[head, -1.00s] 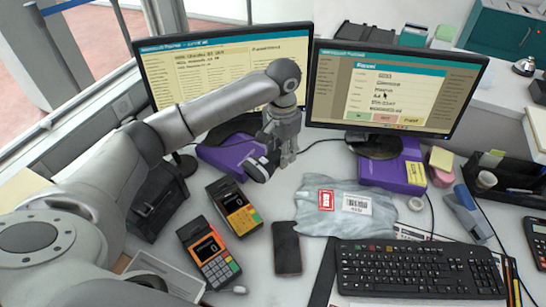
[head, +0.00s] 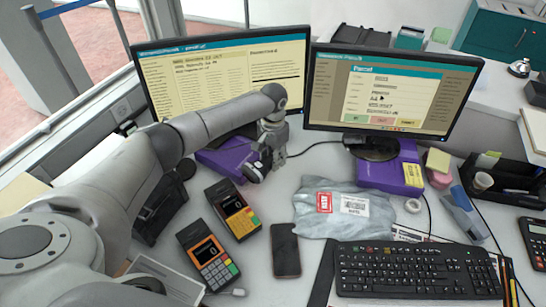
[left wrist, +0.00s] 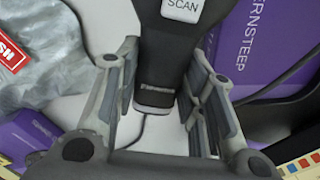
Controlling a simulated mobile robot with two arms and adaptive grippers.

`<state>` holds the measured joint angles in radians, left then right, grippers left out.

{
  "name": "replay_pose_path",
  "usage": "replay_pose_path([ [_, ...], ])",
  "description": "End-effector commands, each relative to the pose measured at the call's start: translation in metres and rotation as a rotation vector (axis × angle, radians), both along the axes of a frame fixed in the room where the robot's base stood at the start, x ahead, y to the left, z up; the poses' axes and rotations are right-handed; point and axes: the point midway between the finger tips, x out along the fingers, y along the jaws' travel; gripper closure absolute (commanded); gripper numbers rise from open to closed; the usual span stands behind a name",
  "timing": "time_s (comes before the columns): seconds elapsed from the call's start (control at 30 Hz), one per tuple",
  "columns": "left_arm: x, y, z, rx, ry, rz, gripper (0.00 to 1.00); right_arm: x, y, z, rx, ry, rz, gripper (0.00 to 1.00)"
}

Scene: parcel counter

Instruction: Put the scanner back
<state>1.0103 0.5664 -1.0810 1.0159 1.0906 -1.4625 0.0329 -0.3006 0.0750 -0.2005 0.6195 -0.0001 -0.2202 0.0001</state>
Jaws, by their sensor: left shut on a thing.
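My left gripper (head: 266,160) is shut on the scanner (head: 253,173), a dark hand-held device. It holds the scanner in front of the left monitor, beside a purple box. In the left wrist view the scanner (left wrist: 165,45) points away from me, with a white SCAN label on top. Its dark handle lies between the two fingers of the left gripper (left wrist: 160,100), and a thin cable shows beneath it. The arm and fingers hide part of the scanner in the head view. I cannot make out a scanner holder. My right gripper is not in view.
Two card terminals (head: 232,208) (head: 209,256) stand just below the scanner. A phone (head: 285,250), a grey parcel bag (head: 335,213) and a keyboard (head: 410,268) lie to the right. A dark device (head: 160,205) stands at the left. Purple boxes (head: 224,158) (head: 390,172) sit under the monitors.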

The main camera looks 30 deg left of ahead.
Motion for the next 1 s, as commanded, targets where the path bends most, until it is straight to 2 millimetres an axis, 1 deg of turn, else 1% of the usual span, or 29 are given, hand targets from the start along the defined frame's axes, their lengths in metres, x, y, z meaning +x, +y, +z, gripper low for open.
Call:
replay_pose_path([
  [0.1,0.001,0.0,-0.005,-0.001,-0.002,-0.001,0.92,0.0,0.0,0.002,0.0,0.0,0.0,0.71],
  [0.33,0.0,0.0,-0.006,-0.001,-0.002,-0.001,0.92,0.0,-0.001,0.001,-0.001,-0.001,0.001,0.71],
  [0.7,0.0,0.0,-0.017,-0.001,-0.002,0.001,0.92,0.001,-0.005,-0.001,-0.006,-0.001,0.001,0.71],
  [0.8,0.001,0.0,-0.017,0.0,-0.003,0.001,0.92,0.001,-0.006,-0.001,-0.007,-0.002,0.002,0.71],
  [0.83,0.0,0.0,-0.018,0.0,-0.002,0.0,0.62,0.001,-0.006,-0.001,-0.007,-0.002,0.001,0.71],
  [1.0,0.0,0.0,-0.018,0.0,-0.002,0.0,0.41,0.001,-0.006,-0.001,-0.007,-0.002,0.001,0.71],
])
